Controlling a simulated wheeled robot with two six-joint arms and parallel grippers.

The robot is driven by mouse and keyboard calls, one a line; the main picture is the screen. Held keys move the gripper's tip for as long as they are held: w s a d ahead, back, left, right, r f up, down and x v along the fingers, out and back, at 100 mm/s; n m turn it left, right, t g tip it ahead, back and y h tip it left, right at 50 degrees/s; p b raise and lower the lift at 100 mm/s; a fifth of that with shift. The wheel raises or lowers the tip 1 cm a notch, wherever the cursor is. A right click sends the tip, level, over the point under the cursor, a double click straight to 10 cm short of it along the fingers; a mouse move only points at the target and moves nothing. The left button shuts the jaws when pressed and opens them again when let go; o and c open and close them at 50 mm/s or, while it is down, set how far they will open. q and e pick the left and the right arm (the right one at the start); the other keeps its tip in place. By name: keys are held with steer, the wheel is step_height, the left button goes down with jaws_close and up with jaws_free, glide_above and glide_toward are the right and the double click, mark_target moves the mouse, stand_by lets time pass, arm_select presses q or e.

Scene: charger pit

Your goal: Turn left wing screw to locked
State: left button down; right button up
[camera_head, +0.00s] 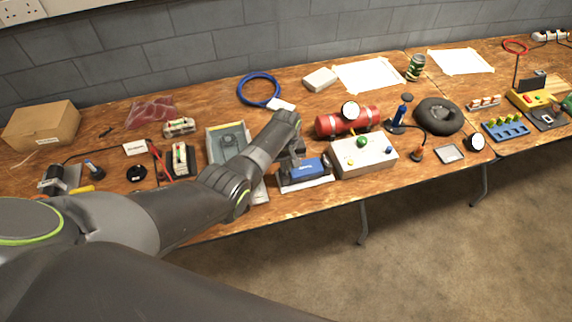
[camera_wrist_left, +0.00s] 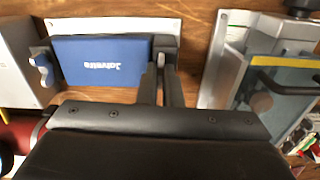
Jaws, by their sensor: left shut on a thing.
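A blue block with white lettering (camera_head: 309,168) sits in a pale bracket on the table; it also shows upside down in the left wrist view (camera_wrist_left: 102,62). A grey wing screw (camera_wrist_left: 41,69) stands out at the block's left end in that view. My left gripper (camera_wrist_left: 160,72) is at the block's other end, where its dark fingers are shut on the left wing screw. The fingers hide most of that screw, so I cannot make out its angle. In the head view my left gripper (camera_head: 291,157) reaches down at the block's left end. My right gripper does not show.
A white control box with a green button (camera_head: 363,154) stands close to the right of the block. A red cylinder (camera_head: 340,121) lies behind. The table's front edge (camera_head: 335,189) is close.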

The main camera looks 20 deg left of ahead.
arm_select(q)
steer(key=m+p, duration=0.1)
steer(key=m, duration=0.3)
steer(key=shift+r+m, duration=0.1)
steer(key=shift+m, duration=0.3)
steer(key=m, duration=0.5)
steer(key=shift+m+p, duration=0.3)
steer(key=shift+p, duration=0.1)
steer(key=m, duration=0.4)
steer(key=shift+m, duration=1.5)
steer(key=c, duration=1.6)
jaws_free()
